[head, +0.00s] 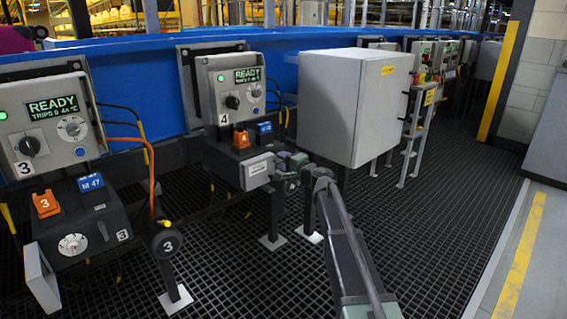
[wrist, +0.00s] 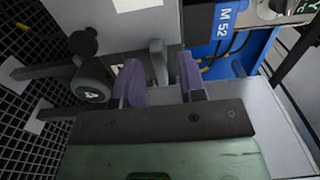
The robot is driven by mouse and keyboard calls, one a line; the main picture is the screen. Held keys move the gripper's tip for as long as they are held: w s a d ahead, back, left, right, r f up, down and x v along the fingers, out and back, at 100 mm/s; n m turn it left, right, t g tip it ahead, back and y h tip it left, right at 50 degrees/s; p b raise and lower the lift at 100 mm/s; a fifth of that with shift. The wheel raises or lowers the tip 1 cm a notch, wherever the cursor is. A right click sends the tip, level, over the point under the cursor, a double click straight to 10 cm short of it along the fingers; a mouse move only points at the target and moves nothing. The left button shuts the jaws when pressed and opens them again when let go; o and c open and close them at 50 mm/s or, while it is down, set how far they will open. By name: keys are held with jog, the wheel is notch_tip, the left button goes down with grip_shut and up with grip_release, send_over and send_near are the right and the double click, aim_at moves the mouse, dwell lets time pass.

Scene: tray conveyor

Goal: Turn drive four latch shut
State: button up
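Drive four's control box (head: 238,88) has a lit READY display and a 4 label. Below it is a dark lower box (head: 222,158) with an orange 4 tag and a blue M 52 tag (wrist: 226,20). A grey cover (head: 250,181) with a white label stands across its front; it also shows in the wrist view (wrist: 105,40). A small grey lever (wrist: 158,62), apparently the latch, stands beside the cover. My gripper (head: 281,160) is at the cover's right edge. Its two purple fingers (wrist: 162,84) stand apart on either side of the lever, with narrow gaps. In the head view my gripper hides the lever.
A round black knob marked 4 (wrist: 90,84) sits left of my fingers. Drive three (head: 50,115) is at left, its cover (head: 42,278) hanging open. A large grey cabinet (head: 340,105) stands close right of my gripper. The grid floor (head: 440,210) at right is clear.

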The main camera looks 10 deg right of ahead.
jog(key=v, duration=1.1)
jog(key=shift+a, duration=0.15)
